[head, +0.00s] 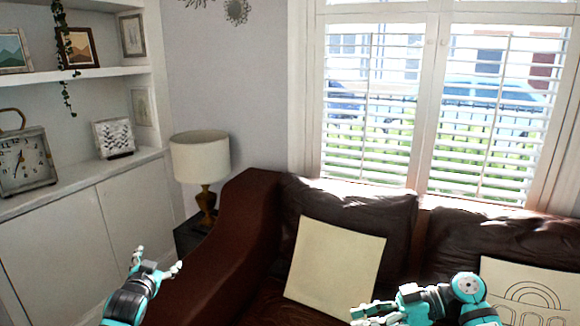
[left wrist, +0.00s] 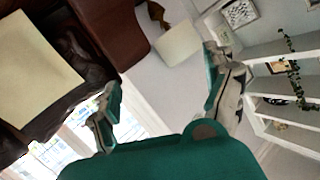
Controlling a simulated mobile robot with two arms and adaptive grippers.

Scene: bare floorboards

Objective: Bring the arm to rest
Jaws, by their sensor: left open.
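My left gripper (head: 158,259) is raised in the lower left of the head view, with its two fingers spread wide and nothing between them. In the left wrist view (left wrist: 160,75) its fingers also stand far apart and empty. My right gripper (head: 362,314) shows at the bottom of the head view, in front of the sofa, pointing left. Its fingertips are small and partly overlap, so how far apart they are is unclear. I see nothing held in it.
A brown leather sofa (head: 245,225) with a cream cushion (head: 335,262) and a line-patterned cushion (head: 520,285) stands ahead. A lamp (head: 200,158) stands beside it. White shelves (head: 100,76) with a clock (head: 25,162) and frames are at left. A shuttered window (head: 432,110) is behind.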

